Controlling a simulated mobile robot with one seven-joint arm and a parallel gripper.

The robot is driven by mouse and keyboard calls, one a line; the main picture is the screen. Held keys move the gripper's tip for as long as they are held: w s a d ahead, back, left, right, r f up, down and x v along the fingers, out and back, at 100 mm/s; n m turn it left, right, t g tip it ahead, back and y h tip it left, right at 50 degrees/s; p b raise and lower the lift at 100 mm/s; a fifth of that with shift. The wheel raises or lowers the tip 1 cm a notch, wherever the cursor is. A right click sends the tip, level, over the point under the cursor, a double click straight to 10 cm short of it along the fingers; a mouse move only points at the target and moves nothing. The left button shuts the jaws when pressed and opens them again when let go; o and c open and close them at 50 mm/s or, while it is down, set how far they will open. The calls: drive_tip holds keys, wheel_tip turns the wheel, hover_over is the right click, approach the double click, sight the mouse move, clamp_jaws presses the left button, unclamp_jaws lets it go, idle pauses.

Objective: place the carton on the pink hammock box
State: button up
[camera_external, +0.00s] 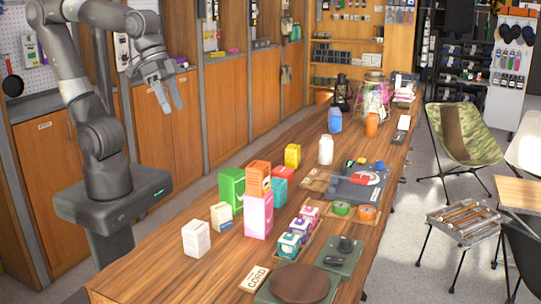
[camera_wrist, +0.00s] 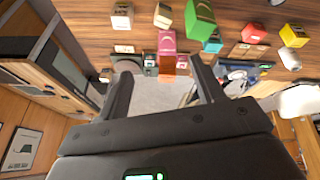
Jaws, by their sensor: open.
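The pink hammock box (camera_external: 259,217) stands upright on the long wooden table. An orange carton (camera_external: 258,179) stands upright on top of it, apparently resting on its top face. In the wrist view the pink box (camera_wrist: 167,42) and the orange carton (camera_wrist: 167,65) line up between my fingers, some distance beyond them. My gripper (camera_external: 170,107) is open and empty, raised above and to the left of the boxes, touching nothing. Both spread fingers also show in the wrist view (camera_wrist: 158,70).
A green box (camera_external: 231,187), a teal box (camera_external: 279,192) and a red box (camera_external: 284,173) stand close behind the pair. A white carton (camera_external: 196,239) and a small cream box (camera_external: 221,216) are to the left. Small patterned boxes (camera_external: 289,245) sit in front right.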

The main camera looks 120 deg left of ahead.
drive_tip(key=s+m, duration=0.1)
drive_tip(key=s+f+m, duration=0.1)
drive_tip(key=s, duration=0.1)
drive_tip(key=s+m+t, duration=0.1)
drive_tip(key=shift+s+d+f+m, duration=0.2)
drive_tip(key=shift+s+f+m, duration=0.1)
drive_tip(key=shift+s+f, duration=0.05)
